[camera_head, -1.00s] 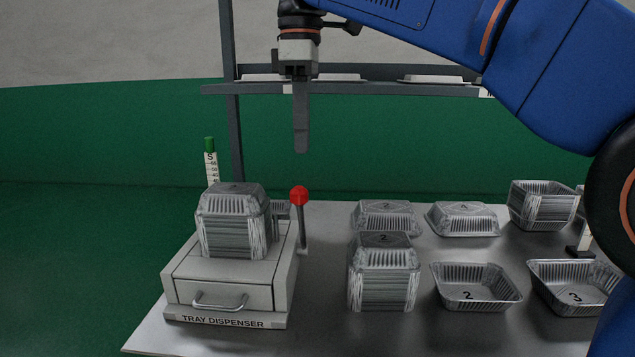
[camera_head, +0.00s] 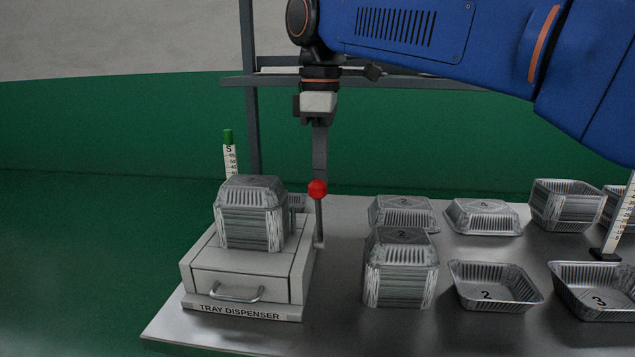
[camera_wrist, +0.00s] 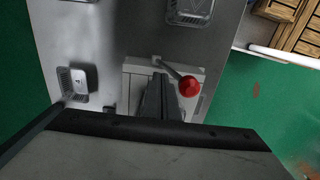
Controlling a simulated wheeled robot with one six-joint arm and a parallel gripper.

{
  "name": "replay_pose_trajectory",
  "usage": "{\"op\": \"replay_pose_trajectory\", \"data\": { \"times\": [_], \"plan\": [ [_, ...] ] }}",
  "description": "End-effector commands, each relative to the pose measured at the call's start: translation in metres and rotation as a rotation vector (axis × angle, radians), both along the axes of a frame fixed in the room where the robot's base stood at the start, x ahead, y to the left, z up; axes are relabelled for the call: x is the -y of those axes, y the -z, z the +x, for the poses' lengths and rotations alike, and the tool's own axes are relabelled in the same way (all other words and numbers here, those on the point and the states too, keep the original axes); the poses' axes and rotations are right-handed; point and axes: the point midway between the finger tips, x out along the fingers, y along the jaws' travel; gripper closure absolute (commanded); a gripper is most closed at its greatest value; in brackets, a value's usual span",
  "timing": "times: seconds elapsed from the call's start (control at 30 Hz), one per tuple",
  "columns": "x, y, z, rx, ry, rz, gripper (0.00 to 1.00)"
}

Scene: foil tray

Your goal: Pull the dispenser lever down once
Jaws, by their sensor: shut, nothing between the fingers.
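The tray dispenser (camera_head: 205,258) stands at the left of the metal table, with a stack of foil trays (camera_head: 250,220) on top. Its lever, a thin rod with a red knob (camera_head: 317,189), stands upright at the dispenser's right side. My gripper (camera_head: 319,178) is shut and empty, pointing down, with its fingertips at about the knob's height. The knob hides the fingertips in the head view, so the gripper seems to be behind it; contact cannot be told. In the wrist view the red knob (camera_wrist: 189,86) lies just right of the shut fingers (camera_wrist: 157,100).
Stacks of foil trays (camera_head: 401,275) and single trays (camera_head: 492,290) stand right of the lever. A shelf (camera_head: 240,81) crosses behind my gripper. A green-topped scale post (camera_head: 229,155) stands behind the dispenser. Bare table lies between the dispenser and the nearest stack.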

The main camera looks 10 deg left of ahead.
Motion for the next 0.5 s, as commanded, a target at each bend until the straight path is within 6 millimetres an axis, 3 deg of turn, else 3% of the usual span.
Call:
{"op": "replay_pose_trajectory", "data": {
  "times": [0.5],
  "plan": [
    [0.0, 0.0052, -0.0003, 0.0, 0.0, 0.0, 1.0]
  ]
}}
